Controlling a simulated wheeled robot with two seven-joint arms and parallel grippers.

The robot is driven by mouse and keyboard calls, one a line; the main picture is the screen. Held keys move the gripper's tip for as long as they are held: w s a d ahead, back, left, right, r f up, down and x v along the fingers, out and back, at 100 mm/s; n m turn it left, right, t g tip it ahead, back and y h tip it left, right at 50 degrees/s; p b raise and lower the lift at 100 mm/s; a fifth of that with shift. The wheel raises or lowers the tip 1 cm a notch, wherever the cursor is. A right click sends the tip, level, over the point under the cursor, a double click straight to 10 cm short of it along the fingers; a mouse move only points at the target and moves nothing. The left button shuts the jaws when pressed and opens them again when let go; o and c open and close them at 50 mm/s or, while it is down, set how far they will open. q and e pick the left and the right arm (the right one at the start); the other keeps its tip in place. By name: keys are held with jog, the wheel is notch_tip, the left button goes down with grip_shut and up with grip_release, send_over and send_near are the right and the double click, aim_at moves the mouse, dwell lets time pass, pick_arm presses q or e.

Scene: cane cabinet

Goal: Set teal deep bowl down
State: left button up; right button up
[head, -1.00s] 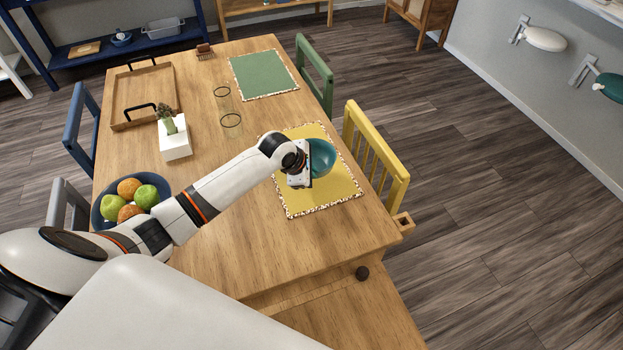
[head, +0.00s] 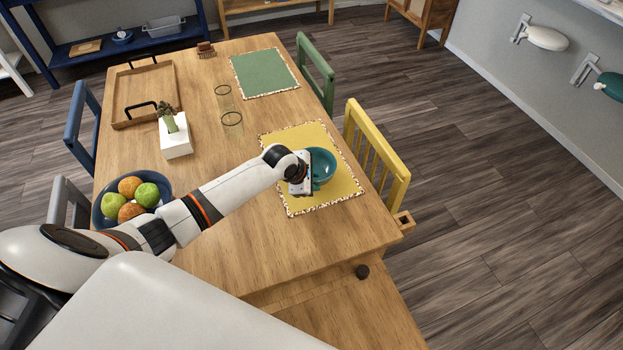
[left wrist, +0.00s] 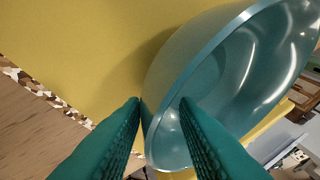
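The teal deep bowl (head: 322,166) sits upright on the yellow placemat (head: 296,203), its opening facing up. My left gripper (head: 303,181) is at the bowl's left side in the head view. In the left wrist view, the two fingers (left wrist: 160,105) straddle the near rim of the bowl (left wrist: 215,90), one outside and one inside. The gap between them is wider than the bowl's wall, so the gripper looks open. The bowl's base is hidden. My right gripper is in neither view.
A dark blue fruit bowl (head: 107,218) stands at the table's left edge. A white planter (head: 175,146), two glasses (head: 232,122), a wooden tray (head: 128,92) and a green placemat (head: 265,73) are farther back. A yellow chair (head: 385,155) stands right of the yellow placemat.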

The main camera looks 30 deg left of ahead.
pick_arm(q)
jog(key=v, duration=1.2)
jog(key=shift+p, duration=0.35)
